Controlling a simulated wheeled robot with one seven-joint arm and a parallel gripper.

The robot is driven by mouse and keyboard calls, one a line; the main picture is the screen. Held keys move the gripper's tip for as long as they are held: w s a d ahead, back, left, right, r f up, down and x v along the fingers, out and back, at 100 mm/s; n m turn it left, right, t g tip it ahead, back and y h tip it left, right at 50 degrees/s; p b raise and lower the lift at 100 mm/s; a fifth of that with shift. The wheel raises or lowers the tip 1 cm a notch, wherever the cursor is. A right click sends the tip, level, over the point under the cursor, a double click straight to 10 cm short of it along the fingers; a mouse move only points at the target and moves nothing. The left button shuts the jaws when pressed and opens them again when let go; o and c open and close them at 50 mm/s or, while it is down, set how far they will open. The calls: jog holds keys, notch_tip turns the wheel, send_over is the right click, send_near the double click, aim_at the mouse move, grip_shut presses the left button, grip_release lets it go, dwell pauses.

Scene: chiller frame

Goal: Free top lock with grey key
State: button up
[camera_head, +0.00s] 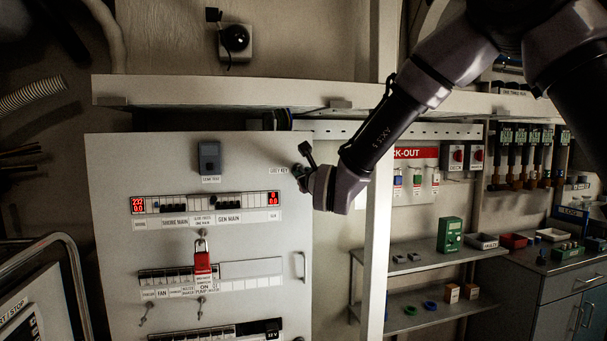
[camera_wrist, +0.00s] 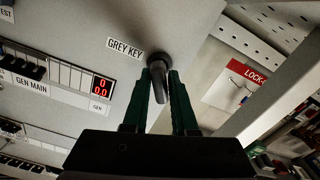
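The grey key (camera_wrist: 158,82) sits at the panel beside the "GREY KEY" label (camera_wrist: 125,48). It lies between the two green fingers of my gripper (camera_wrist: 160,80) in the wrist view. The fingers are close on both sides of it, but I cannot tell whether they press on it. In the head view my gripper (camera_head: 304,172) is at the panel's upper right edge, and the key is not clear there. A red padlock (camera_head: 202,262) with a silver shackle hangs on the white panel (camera_head: 250,245), below the upper breaker row.
The upper breaker row (camera_head: 205,203) has red displays at both ends. A second row (camera_head: 165,275) lies behind the padlock. A shelf ledge (camera_head: 220,92) runs above the panel, and a white post (camera_head: 378,250) stands to its right. A red-topped lock-out board (camera_head: 412,165) is beyond.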

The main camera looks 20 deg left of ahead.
jog(key=shift+m, duration=1.4)
jog(key=shift+w+d+m, duration=0.15)
jog(key=shift+m, duration=0.85)
jog(key=shift+f, duration=0.15)
jog(key=shift+m, duration=0.4)
jog(key=shift+s, duration=0.2)
